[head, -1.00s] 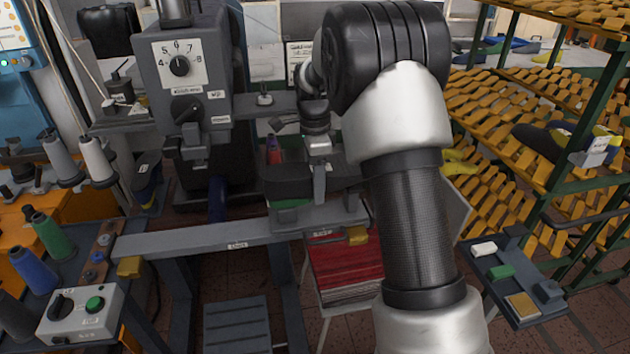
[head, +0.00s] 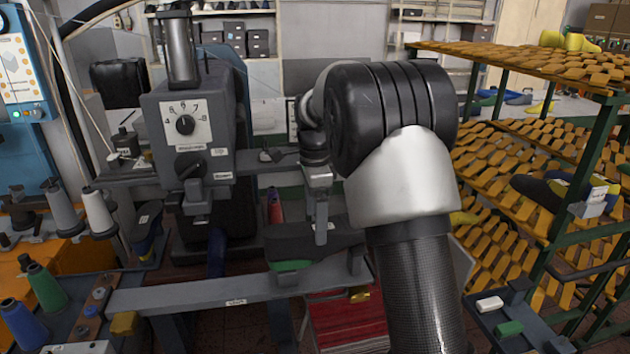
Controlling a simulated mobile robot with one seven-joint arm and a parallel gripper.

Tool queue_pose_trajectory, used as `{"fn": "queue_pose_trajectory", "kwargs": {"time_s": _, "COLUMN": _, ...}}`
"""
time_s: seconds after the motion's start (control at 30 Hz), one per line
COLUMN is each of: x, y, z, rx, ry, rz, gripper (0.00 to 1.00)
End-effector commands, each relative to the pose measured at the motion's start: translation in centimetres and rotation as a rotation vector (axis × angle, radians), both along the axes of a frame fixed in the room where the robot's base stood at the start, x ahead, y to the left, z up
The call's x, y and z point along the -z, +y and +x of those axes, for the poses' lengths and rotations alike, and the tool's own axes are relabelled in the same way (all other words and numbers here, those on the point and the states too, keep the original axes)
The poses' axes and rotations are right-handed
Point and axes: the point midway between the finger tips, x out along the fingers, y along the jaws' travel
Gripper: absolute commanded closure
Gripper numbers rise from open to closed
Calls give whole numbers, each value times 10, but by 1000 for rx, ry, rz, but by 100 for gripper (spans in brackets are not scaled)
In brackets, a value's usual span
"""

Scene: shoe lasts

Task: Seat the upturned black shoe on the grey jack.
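The upturned black shoe (head: 296,243) lies sole up, roughly level, below the press head, with a strip of green showing under its left part. My gripper (head: 321,238) points down at the right half of the shoe; one grey finger shows side-on, its tip overlapping the shoe in the picture. I cannot tell whether it touches the shoe, or whether the fingers are open or shut. The grey jack cannot be clearly made out; what bears the shoe is hidden behind the shoe and the grey front bar (head: 200,295).
The grey press (head: 190,130) with its dial stands left of my gripper. Thread cones (head: 97,210) and a control box (head: 78,347) are at the left. A rack of yellow-brown pegs (head: 520,150) fills the right. A small tray (head: 540,342) stands lower right.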

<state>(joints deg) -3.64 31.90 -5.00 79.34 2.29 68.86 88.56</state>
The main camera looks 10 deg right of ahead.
Motion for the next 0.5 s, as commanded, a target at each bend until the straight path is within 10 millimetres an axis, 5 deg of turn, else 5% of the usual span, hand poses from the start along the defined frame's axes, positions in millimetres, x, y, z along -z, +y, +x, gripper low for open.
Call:
{"fn": "queue_pose_trajectory", "kwargs": {"time_s": 0.3, "x": -79, "y": 1, "z": 1, "rx": -1, "ry": -5, "rz": 0, "gripper": 19}}
{"fn": "queue_pose_trajectory", "kwargs": {"time_s": 0.5, "x": -107, "y": 1, "z": 0, "rx": -1, "ry": -3, "rz": 0, "gripper": 19}}
